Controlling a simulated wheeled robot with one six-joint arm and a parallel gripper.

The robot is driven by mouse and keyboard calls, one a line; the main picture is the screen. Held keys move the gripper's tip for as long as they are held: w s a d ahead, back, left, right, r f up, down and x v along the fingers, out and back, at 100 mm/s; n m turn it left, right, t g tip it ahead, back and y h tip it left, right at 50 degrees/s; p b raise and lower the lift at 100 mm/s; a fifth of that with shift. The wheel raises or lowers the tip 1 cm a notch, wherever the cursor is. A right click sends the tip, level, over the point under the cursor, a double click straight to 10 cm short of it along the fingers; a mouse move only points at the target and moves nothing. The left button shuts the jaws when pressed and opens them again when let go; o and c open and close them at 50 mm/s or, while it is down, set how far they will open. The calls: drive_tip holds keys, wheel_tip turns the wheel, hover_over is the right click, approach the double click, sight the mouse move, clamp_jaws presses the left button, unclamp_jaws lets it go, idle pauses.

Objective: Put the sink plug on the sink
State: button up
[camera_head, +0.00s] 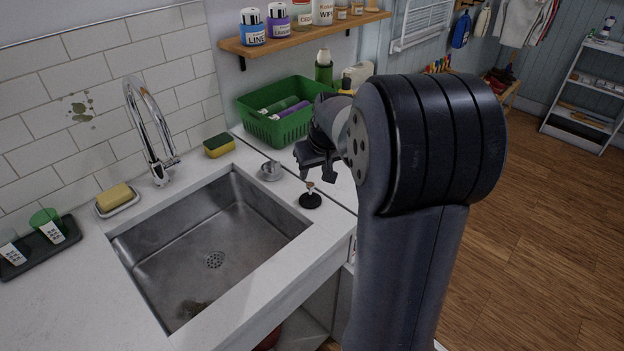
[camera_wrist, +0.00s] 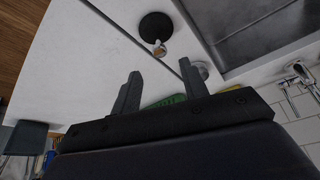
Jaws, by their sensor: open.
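The sink plug (camera_head: 311,201) is a black disc with a small light knob on top. It lies on the white counter just right of the sink (camera_head: 185,240). The sink is a steel basin with a round drain (camera_head: 215,260) in its floor. In the wrist view the plug (camera_wrist: 156,26) is beyond my fingertips, and the sink (camera_wrist: 250,40) is at upper right. My gripper (camera_head: 316,178) is just above the plug's knob in the head view. My gripper (camera_wrist: 160,70) is open, with nothing between its fingers. Contact with the plug cannot be told.
A small metal piece (camera_head: 270,171) stands on the counter near the plug. A green basket (camera_head: 285,130) with rolled items, a yellow sponge (camera_head: 219,145) and a chrome faucet (camera_head: 155,135) are behind. Soap on a dish (camera_head: 116,197) sits left. The space above the basin is clear.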

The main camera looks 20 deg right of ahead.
drive_tip(key=shift+v, duration=1.1)
drive_tip(key=shift+w, duration=0.1)
idle(0.5)
